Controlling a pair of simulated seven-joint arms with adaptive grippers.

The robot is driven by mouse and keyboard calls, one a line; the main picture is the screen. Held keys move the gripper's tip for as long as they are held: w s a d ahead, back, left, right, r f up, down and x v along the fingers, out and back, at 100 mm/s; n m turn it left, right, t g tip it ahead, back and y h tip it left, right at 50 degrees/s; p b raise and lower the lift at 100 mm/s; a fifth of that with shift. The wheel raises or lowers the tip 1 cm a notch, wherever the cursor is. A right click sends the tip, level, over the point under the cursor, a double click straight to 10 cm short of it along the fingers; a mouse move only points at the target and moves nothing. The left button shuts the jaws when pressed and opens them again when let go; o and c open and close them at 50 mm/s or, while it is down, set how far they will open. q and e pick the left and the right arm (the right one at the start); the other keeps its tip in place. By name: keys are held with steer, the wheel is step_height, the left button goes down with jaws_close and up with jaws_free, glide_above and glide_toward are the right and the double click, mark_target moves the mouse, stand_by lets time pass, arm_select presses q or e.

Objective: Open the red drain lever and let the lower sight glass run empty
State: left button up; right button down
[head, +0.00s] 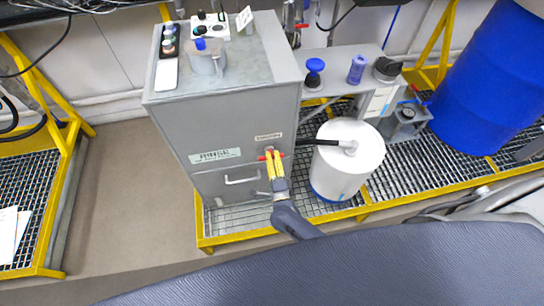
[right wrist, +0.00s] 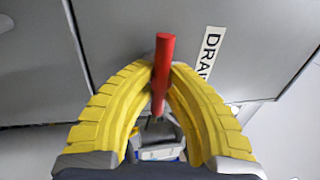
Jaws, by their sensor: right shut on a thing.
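The red drain lever (head: 263,158) is on the front of the grey cabinet (head: 200,130), under a small label. In the right wrist view the lever (right wrist: 163,65) stands between the yellow fingers, beside a label reading "DRA". My right gripper (head: 275,164) is shut on the lever; its fingertips (right wrist: 160,80) meet around the red bar. My left gripper is not in view. I cannot make out the lower sight glass in either view. A small pale object (right wrist: 157,142) shows behind the fingers, partly hidden.
A white drum (head: 345,165) with a black hose stands right of the cabinet on yellow-framed grating. A large blue drum (head: 490,75) stands at the far right. A jug (head: 206,58) and bottles stand on the cabinet top. The floor (head: 125,180) at left is clear.

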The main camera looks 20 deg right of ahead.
steer(key=c, duration=1.4)
jaws_free()
steer(key=shift+s, duration=0.15)
steer(key=v, duration=1.1)
steer(key=shift+s+f, duration=0.2)
steer(key=shift+s, duration=0.2)
